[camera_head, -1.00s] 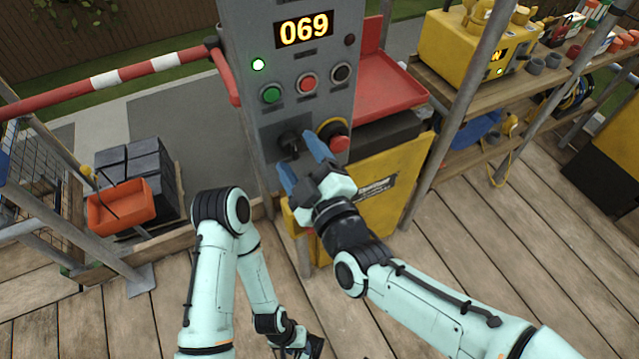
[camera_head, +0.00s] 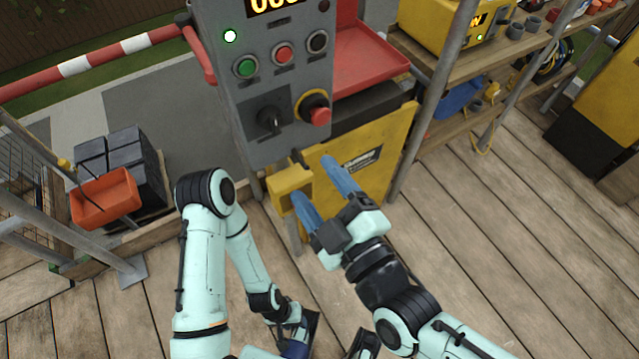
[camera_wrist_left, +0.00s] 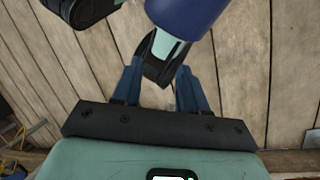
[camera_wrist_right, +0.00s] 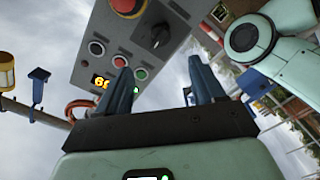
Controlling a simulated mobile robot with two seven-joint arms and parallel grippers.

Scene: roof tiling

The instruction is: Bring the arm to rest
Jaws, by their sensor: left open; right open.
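My right gripper (camera_head: 325,195) is open and empty, its blue fingers in front of the yellow panel below the grey control box (camera_head: 255,100). It is apart from the black rotary switch (camera_head: 270,120) and the red stop button (camera_head: 320,115). In the right wrist view, the open fingers (camera_wrist_right: 162,82) have the box behind them, with the switch (camera_wrist_right: 160,35) and stop button (camera_wrist_right: 126,5) at the top. My left gripper (camera_head: 298,340) hangs low over the deck at the bottom edge, partly cut off. In the left wrist view its fingers (camera_wrist_left: 158,88) are apart, with nothing held.
A yellow bracket (camera_head: 289,184) juts out below the box, close to my right gripper. A metal pole (camera_head: 435,95) and a shelf with a yellow device (camera_head: 440,30) stand at right. An orange tray (camera_head: 105,200) is at left. Deck boards (camera_head: 480,260) are clear at right.

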